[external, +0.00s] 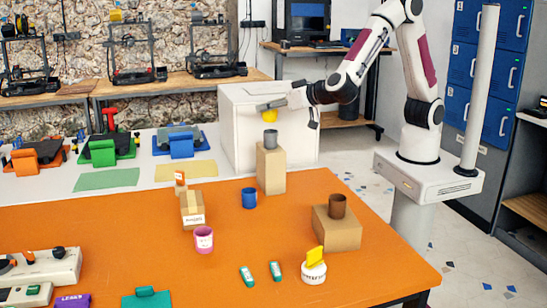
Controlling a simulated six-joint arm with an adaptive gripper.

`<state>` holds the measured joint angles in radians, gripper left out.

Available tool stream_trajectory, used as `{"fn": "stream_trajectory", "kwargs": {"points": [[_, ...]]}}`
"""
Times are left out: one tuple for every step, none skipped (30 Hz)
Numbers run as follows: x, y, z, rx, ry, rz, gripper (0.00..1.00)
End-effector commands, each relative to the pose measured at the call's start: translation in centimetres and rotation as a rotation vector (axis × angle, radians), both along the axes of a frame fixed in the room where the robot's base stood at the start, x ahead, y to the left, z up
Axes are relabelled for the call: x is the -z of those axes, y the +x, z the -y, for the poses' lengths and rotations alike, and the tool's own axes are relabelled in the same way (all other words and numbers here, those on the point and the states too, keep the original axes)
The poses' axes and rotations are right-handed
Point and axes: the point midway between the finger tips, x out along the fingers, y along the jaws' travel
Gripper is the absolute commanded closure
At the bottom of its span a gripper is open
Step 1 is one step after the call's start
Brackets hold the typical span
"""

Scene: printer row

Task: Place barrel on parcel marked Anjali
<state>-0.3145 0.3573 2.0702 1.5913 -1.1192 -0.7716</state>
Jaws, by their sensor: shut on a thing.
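My gripper (272,107) is high above the back edge of the orange table, in front of the white box-shaped unit. It is shut on a small yellow thing (269,116), whose shape is mostly hidden; I cannot tell surely that it is the barrel. Below it, a grey cup-like thing (270,139) stands on a tall cardboard parcel (270,172). A small cardboard parcel (187,207) at centre left bears a white label with writing too small to read surely. A wide cardboard parcel (337,236) at right carries a brown cylinder (338,206).
A blue cup (249,198) and a pink cup (204,240) stand on the orange table (130,235). An orange-and-white thing (180,180) is at the small parcel's back. A white round container (314,273) with a yellow piece and two green items lie in front. The white unit (237,130) stands behind.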

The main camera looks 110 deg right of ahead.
Motion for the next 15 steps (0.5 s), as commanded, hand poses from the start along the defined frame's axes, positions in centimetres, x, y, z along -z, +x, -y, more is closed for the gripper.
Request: {"fn": "stream_trajectory", "kwargs": {"points": [[-0.3,1.7,-0.5,-0.037,0.001,0.003,0.83],[-0.3,2.6,-0.9,-0.062,0.001,0.002,0.83],[-0.5,3.9,-1.4,-0.097,0.001,0.002,0.83],[-0.7,4.8,-1.8,-0.121,0.002,0.002,0.83],[-0.9,5.8,-2.2,-0.148,-0.001,0.003,0.83],[-1.0,7.0,-2.8,-0.183,0.001,0.003,0.83],[-1.1,7.9,-3.2,-0.21,0.0,0.002,0.83],[-1.2,8.8,-3.6,-0.236,0.0,0.001,0.83],[-1.4,9.9,-4.2,-0.271,0.0,0.002,0.83],[-1.6,10.8,-4.6,-0.297,0.0,0.003,0.83],[-1.6,11.6,-5.0,-0.323,0.0,0.002,0.83],[-1.7,12.6,-5.6,-0.357,0.0,0.001,0.83],[-1.9,13.4,-6.0,-0.383,0.0,0.001,0.83],[-2.0,14.1,-6.4,-0.406,0.0,0.001,0.83],[-2.0,15.0,-6.9,-0.439,0.0,0.001,0.83]]}}
